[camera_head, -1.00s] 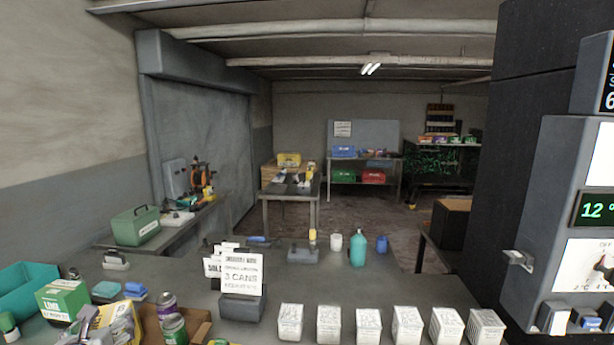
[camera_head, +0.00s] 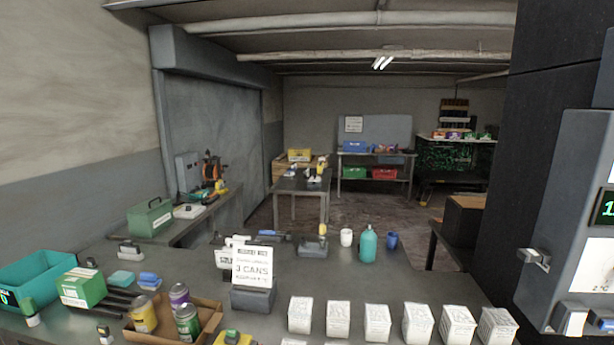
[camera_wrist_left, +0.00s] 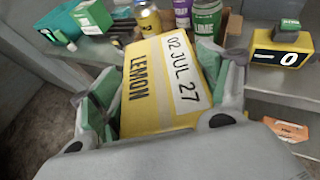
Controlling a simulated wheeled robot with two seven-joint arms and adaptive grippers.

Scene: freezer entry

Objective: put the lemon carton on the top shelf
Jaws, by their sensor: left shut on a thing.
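The yellow lemon carton (camera_wrist_left: 158,72), with LEMON lettering and a white date label reading 02 JUL 27, fills the middle of the left wrist view. My left gripper (camera_wrist_left: 155,95) is shut on it, with grey and green fingers on both sides. Neither the carton nor my left gripper shows in the head view now. My right gripper is not in view. I cannot tell which surface is the top shelf; a rack (camera_head: 375,155) with coloured bins stands far back in the head view.
The grey counter (camera_head: 190,262) holds a teal bin (camera_head: 40,275), a green lime carton (camera_head: 82,288), a cardboard tray (camera_head: 208,312) of cans, a sign (camera_head: 252,266) and a row of white cartons (camera_head: 377,320). A yellow-black device (camera_wrist_left: 282,50) sits near its edge. A dark cabinet stands at right.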

